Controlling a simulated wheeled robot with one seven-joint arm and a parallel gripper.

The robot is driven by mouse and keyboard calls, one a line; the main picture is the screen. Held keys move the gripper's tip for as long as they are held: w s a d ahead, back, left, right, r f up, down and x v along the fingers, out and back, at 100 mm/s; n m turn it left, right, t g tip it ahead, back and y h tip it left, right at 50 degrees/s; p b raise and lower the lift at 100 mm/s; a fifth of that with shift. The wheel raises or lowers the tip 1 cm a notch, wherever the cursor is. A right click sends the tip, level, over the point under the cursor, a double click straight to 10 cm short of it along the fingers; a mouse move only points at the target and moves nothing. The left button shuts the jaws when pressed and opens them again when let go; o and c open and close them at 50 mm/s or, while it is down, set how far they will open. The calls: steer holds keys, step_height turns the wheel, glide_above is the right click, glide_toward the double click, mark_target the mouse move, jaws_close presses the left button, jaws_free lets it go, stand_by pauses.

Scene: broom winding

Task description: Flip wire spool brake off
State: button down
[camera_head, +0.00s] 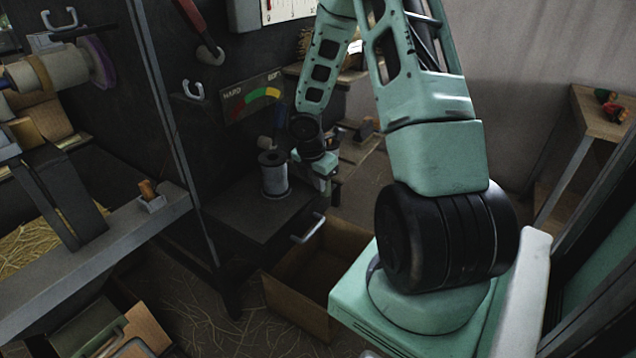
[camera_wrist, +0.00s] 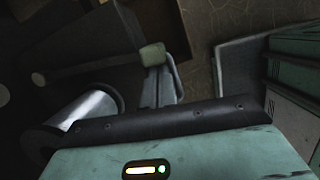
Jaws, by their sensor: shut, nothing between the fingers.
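The wire spool (camera_head: 274,176), a grey metal reel with a dark flange, stands upright on a dark low table beside the dark panel. It also shows as a shiny cylinder at the lower left in the wrist view (camera_wrist: 96,108). My gripper (camera_head: 326,184) is just right of the spool in the head view, small and partly in shadow. In the wrist view its fingers (camera_wrist: 153,62) are together, with nothing held, right of the spool and apart from it in the picture. I cannot clearly make out the brake.
A workbench (camera_head: 92,255) is at left, and a wooden stand (camera_head: 598,112) at right.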

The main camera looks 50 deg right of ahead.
steer(key=d+n+t+p, duration=0.1)
steer(key=d+n+p, duration=0.4)
steer(key=d, duration=0.4)
steer(key=shift+d+p, duration=0.2)
steer(key=shift+p, duration=0.35)
steer(key=shift+d+r, duration=0.1)
